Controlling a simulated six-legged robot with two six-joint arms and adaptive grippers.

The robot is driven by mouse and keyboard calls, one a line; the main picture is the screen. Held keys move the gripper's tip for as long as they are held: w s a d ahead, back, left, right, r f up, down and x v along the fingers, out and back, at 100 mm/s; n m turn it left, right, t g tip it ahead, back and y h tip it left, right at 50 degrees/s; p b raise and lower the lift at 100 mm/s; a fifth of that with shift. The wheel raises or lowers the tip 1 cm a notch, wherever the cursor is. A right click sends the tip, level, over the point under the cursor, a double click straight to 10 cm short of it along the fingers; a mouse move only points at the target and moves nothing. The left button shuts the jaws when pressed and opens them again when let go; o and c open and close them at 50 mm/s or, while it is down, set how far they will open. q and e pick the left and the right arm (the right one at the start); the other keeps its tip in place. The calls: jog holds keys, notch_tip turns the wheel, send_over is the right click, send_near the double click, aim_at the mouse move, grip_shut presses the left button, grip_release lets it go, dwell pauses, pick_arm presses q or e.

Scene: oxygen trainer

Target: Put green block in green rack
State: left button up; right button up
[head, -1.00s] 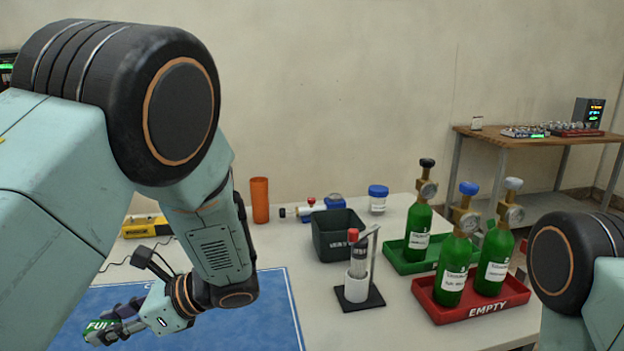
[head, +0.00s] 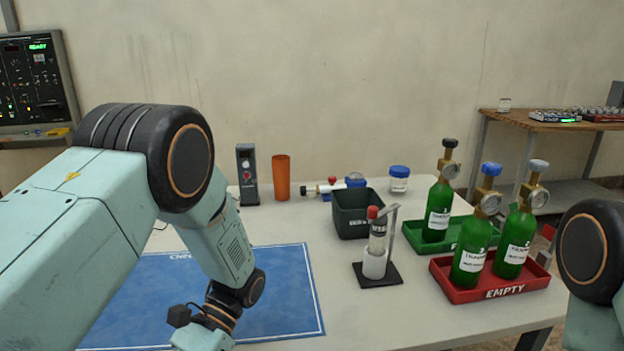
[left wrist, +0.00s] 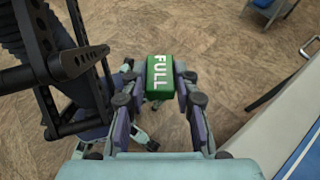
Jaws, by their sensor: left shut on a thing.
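In the left wrist view my left gripper (left wrist: 158,95) is shut on the green block (left wrist: 159,72), which has white "FULL" lettering on it. Behind the block the wooden floor shows, and the table edge is to the right. In the head view the left arm comes down over the front left of the table; its fingers and the block are below the picture. A green rack (head: 412,237) stands on the right of the table with one green bottle (head: 438,208) in it. My right gripper is not in view; only part of that arm shows at the right edge.
A red tray (head: 487,296) marked "EMPTY" holds two green bottles in front of the green rack. A dark bin (head: 352,222) and a stand (head: 377,274) with a tube are left of the rack. The blue mat (head: 280,300) is clear of objects where visible.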

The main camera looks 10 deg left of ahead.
pick_arm(q)
jog(key=w+d+r+n+t+h, duration=0.1)
jog(key=w+d+n+t+h, duration=0.1)
jog(key=d+n+h, duration=0.85)
jog(key=w+r+n+t+h, duration=0.1)
jog(key=w+n+t, duration=0.2)
jog(key=n+t, duration=0.3)
jog(key=w+a+r+n+t+h, duration=0.1)
jog(key=w+n+t+h, duration=0.1)
jog(key=n+t, duration=0.3)
jog(key=w+a+r+n+t+h, duration=0.1)
jog(key=w+n+t, duration=0.3)
jog(key=n+t, duration=0.2)
jog(key=shift+w+a+r+n+t, duration=0.2)
jog(key=shift+w+n+t, duration=0.2)
jog(key=shift+t, duration=0.4)
jog(key=shift+s, duration=0.1)
